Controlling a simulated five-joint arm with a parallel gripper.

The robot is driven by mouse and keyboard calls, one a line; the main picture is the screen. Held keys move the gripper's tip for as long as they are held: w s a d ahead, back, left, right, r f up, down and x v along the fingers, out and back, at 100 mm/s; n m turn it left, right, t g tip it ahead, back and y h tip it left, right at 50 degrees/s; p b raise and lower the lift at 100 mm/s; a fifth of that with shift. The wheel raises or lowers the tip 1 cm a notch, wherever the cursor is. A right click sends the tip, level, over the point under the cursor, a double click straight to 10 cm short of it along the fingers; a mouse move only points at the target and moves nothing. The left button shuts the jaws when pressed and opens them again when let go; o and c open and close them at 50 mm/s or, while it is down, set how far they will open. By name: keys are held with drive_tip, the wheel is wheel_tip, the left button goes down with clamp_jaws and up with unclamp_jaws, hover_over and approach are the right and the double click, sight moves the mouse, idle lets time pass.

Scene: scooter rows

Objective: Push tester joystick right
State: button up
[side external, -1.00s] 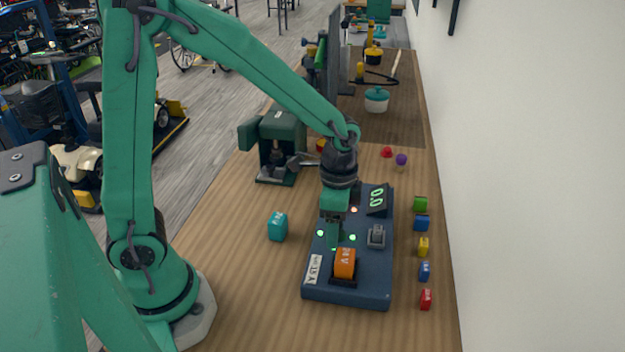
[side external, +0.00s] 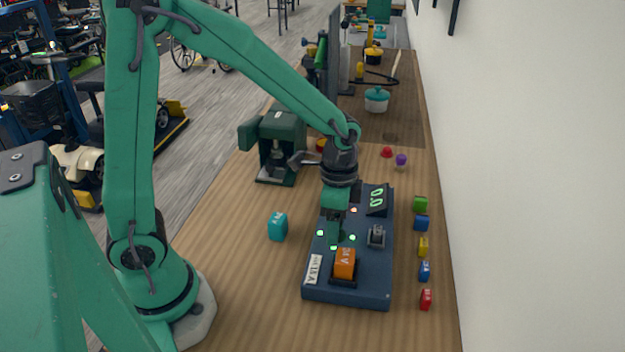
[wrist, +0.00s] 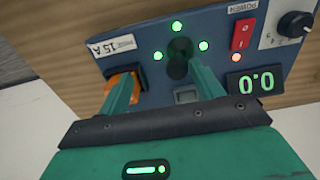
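The tester (side external: 347,294) is a dark blue box on the bench, also seen in the wrist view (wrist: 130,45). Its joystick (wrist: 179,48) is a dark round knob with green lights around it. My gripper (wrist: 158,72) is open and empty, its green fingers apart. The right fingertip appears close to the knob's right side; I cannot tell whether they touch. The left fingertip is well to the left, near the orange block. In the side view my gripper (side external: 336,236) points down over the tester and hides the joystick.
A teal block (side external: 278,226) stands left. Several small coloured blocks (side external: 423,246) line the right, near the wall.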

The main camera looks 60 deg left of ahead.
drive_tip(key=shift+w+a, duration=1.1)
drive_tip(key=shift+a, duration=0.05)
drive_tip(key=shift+r, duration=0.1)
drive_tip(key=shift+r, duration=3.4)
drive_tip(key=shift+r, duration=0.1)
